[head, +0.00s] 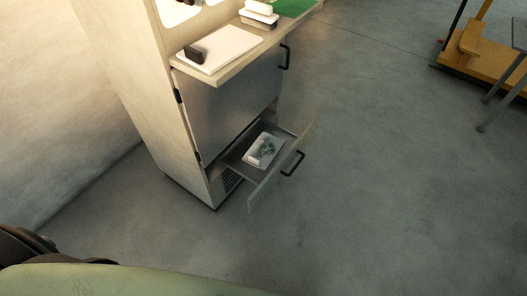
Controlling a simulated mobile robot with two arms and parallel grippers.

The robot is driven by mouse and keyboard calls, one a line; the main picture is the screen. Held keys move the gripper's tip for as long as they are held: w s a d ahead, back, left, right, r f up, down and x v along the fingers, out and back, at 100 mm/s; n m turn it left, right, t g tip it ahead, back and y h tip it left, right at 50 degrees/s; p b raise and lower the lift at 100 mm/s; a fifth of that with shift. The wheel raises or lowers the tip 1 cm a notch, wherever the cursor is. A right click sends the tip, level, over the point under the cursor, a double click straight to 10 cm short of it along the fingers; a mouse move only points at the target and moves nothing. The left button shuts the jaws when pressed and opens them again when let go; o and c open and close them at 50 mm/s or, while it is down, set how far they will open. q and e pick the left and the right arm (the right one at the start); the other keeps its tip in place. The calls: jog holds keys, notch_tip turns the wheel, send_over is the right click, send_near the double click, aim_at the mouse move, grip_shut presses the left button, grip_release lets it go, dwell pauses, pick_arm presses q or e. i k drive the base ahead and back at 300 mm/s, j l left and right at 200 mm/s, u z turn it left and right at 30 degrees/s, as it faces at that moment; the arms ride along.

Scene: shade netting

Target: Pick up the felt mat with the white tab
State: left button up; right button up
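I cannot make out for certain a felt mat with a white tab. A flat green piece (293,6) lies at the far end of the cabinet's counter, cut by the top edge of the picture, and it may be a mat; no white tab shows on it. A flat white slab (222,47) lies on the near part of the counter, with a small black block (193,55) at its left edge. Neither of my grippers is in view.
A low drawer (283,166) stands open from the cabinet (225,105), holding a white item with a green pattern (264,149). White boxes (259,14) sit on the counter. A yellow-orange wooden structure (478,60) stands at upper right. The floor between is clear.

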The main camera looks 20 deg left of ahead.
aim_at(264, 150)
jog(key=i+j, duration=0.25)
jog(key=i, duration=0.25)
jog(key=i+j, duration=0.3)
jog(key=i, duration=0.2)
